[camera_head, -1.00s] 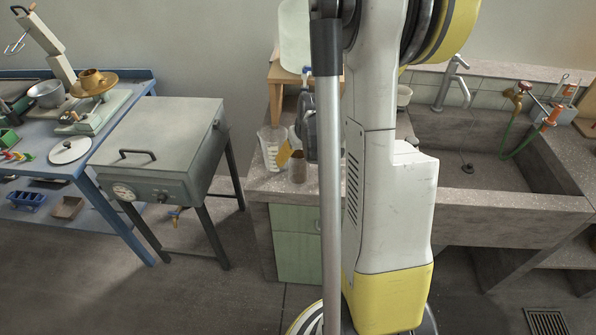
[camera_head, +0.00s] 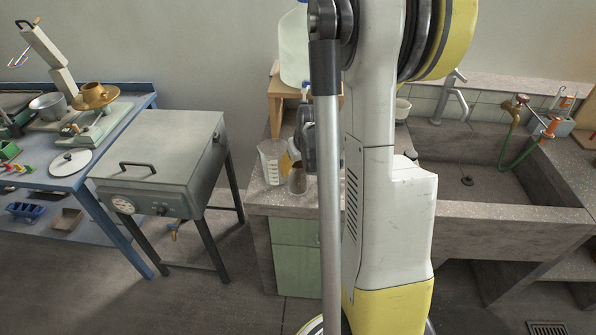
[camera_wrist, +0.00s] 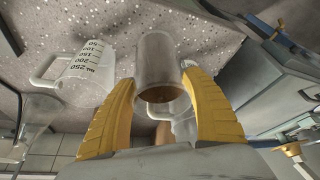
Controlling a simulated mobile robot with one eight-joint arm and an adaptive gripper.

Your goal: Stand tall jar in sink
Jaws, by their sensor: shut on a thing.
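The tall jar (camera_wrist: 158,58) is clear, with something brownish inside. In the wrist view it is between the two yellow fingers of my gripper (camera_wrist: 160,82), which is shut on it. In the head view the jar (camera_head: 297,180) is at the left counter, upright or nearly so; I cannot tell whether its base touches the counter. My column hides part of the gripper there. The grey stone sink (camera_head: 510,212) is to the right, beyond my column, with a dark drain in its floor and no objects seen in it.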

